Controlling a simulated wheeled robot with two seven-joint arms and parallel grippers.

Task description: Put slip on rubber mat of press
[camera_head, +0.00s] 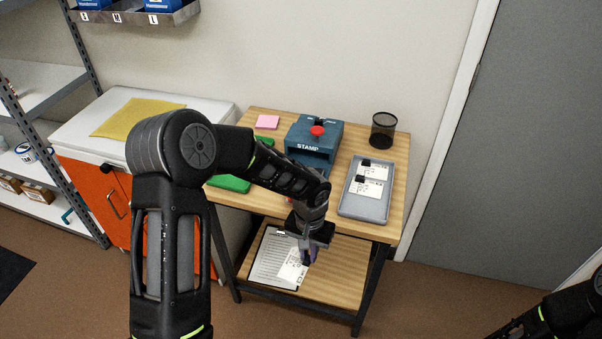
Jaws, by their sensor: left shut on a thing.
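The teal press (314,138), marked STAMP and topped with a red knob, stands at the back middle of the wooden table. Its rubber mat cannot be made out; my left arm covers the area in front of the press. My left gripper (309,252) points down in front of the table's front edge. It is shut on a white slip (292,266) with dark print, which hangs at the fingertips and overlaps the lower shelf in the picture. Two more slips (368,188) lie in the grey tray (360,213) on the right. My right gripper is out of frame.
A black mesh cup (383,131) stands at the table's back right. A pink note pad (267,122) and green items (229,184) are on the left, partly behind my arm. A clipboard (268,262) lies on the lower shelf (339,268).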

